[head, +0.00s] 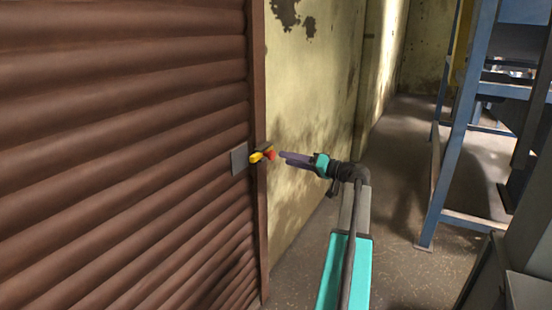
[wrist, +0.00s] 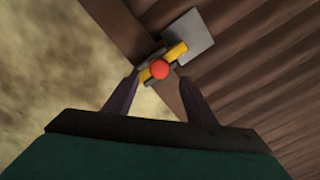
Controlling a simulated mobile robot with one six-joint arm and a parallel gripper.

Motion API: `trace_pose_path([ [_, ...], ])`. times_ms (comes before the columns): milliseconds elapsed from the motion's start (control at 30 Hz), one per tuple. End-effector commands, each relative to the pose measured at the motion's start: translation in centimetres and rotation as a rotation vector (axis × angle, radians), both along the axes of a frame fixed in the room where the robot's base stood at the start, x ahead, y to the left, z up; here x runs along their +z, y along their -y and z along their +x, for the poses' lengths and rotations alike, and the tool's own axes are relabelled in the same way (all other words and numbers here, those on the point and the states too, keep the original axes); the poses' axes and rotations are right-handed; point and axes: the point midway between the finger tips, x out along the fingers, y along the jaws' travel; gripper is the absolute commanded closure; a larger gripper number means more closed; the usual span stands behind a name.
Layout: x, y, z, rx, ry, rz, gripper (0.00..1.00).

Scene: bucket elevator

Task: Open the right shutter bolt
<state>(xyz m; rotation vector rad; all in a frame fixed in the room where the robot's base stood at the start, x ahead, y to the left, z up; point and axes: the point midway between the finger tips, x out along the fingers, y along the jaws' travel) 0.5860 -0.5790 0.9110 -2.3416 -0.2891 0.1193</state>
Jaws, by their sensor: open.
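The right shutter bolt (head: 260,155) is a yellow bar with a red knob, at the right edge of the brown ribbed shutter (head: 130,150). In the wrist view the red knob (wrist: 159,70) faces me, with the yellow bar (wrist: 177,50) running behind it toward a grey plate (wrist: 188,38). The grey plate also shows in the head view (head: 239,160). My gripper (head: 282,155) is just right of the knob in the head view. Its two fingers are open, one on either side of the knob in the wrist view (wrist: 158,80). Whether they touch it I cannot tell.
A brown frame post (head: 258,80) borders the shutter. A stained yellowish wall (head: 310,90) runs back beside it. A blue metal frame (head: 460,140) stands at the right. The speckled floor (head: 400,170) between wall and frame is clear.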

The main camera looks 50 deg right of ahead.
Motion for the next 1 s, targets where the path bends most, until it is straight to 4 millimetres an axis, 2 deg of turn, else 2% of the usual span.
trace_pose_path([
  [200, 0.0, -0.7, 3.1, 0.001, -0.001, 0.0, 0.5],
  [400, 0.0, -1.2, 4.9, -0.001, -0.001, 0.0, 0.5],
  [833, 0.0, -1.3, 5.5, -0.002, -0.001, 0.0, 0.5],
  [867, 0.0, -1.3, 5.5, -0.002, -0.001, 0.0, 0.53],
  [1000, 0.0, -1.3, 5.5, -0.002, -0.001, 0.0, 0.77],
])
